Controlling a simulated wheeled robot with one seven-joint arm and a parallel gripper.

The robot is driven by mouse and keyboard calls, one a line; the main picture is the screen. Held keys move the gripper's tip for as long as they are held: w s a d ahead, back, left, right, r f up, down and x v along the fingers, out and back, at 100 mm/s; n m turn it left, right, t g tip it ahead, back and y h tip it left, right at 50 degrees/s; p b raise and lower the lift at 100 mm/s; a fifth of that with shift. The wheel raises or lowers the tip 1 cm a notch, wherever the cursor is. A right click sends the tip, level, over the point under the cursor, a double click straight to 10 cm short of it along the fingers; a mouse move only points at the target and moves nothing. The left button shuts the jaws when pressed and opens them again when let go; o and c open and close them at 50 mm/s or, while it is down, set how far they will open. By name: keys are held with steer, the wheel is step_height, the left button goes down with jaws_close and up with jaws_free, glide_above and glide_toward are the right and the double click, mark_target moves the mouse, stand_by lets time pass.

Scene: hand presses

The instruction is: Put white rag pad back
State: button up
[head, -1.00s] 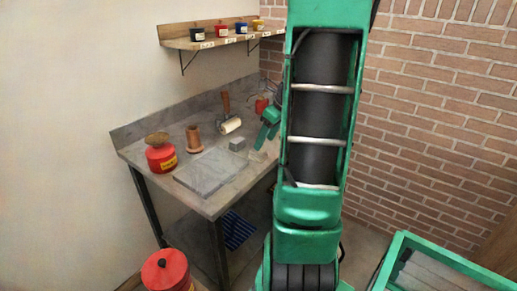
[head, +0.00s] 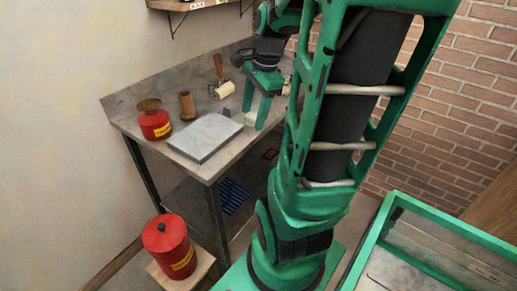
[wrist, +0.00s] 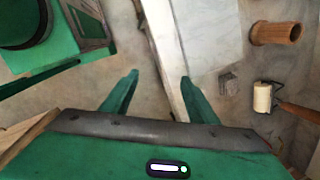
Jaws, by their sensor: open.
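I cannot make out the white rag pad for certain in either view now. My gripper (head: 258,105) is open, pointing down near the right end of the grey workbench (head: 150,97), just right of the flat grey slab (head: 205,137). A pale patch shows between its fingers in the head view; I cannot tell whether it is the pad or bare bench. In the wrist view both fingers of my gripper (wrist: 158,78) are apart, with a long white strip crossing between them. A small dark grey block (wrist: 229,82) lies to the right of the fingers.
A red can (head: 155,124), a wooden spool (head: 187,105) and a roller (head: 222,89) stand on the bench. A larger red can (head: 170,245) stands on a wooden base in front. A blue striped cloth (head: 235,197) lies below the bench. A green-framed container (head: 445,245) is at right.

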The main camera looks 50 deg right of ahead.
steer(key=s+a+f+n+g, duration=0.2)
steer(key=s+a+n, duration=0.8)
steer(key=n, duration=0.6)
steer(key=shift+s, duration=0.45)
steer(key=shift+f, duration=0.1)
